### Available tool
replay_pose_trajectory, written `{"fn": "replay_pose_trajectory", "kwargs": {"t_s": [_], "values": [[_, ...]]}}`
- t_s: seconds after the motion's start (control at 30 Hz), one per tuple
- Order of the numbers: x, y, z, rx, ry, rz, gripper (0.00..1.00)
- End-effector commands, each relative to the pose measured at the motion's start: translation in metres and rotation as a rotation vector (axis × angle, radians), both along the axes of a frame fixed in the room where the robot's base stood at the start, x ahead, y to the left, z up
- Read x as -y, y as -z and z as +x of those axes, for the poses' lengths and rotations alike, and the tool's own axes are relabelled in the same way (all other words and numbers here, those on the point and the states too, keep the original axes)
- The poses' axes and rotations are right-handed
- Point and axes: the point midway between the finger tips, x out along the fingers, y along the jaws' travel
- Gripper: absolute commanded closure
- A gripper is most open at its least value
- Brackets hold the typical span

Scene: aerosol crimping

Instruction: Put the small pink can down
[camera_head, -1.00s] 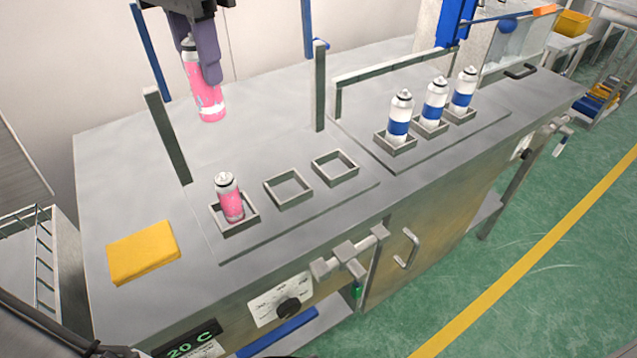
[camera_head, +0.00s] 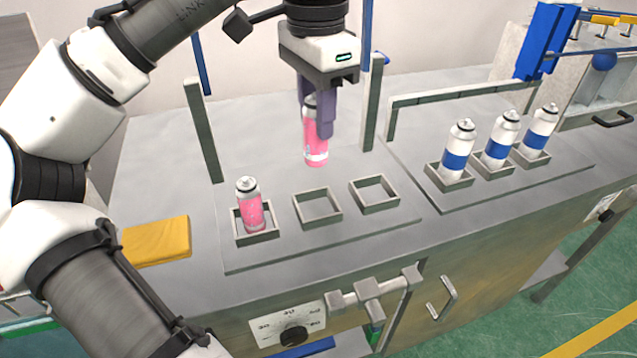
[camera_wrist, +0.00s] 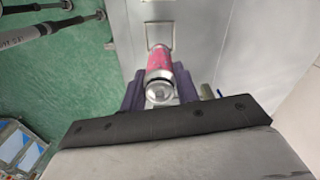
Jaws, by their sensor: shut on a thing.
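My gripper (camera_head: 318,108) is shut on a small pink can (camera_head: 315,143) and holds it upright above the worktop, behind the empty middle holder. In the wrist view the can (camera_wrist: 160,66) sits between the purple fingers, its silver end toward the camera. A second pink can (camera_head: 250,206) stands in the left square holder (camera_head: 257,238) on the metal plate. The middle holder (camera_head: 318,219) and the right holder (camera_head: 376,206) on this plate are empty.
Several white and blue cans (camera_head: 457,150) stand in holders on the right plate. Dark upright posts (camera_head: 203,130) flank the left plate, one (camera_head: 371,105) close to the right of my gripper. A yellow sponge-like block (camera_head: 157,241) lies at the left.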

Motion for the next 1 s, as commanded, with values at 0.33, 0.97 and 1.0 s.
{"fn": "replay_pose_trajectory", "kwargs": {"t_s": [0.33, 0.97, 1.0], "values": [[0.000, 0.064, 0.000, 0.001, -0.002, 0.002, 0.93], [0.000, 0.109, 0.000, 0.001, 0.000, 0.000, 0.93], [0.000, 0.110, 0.000, 0.001, 0.000, 0.000, 0.93]]}}
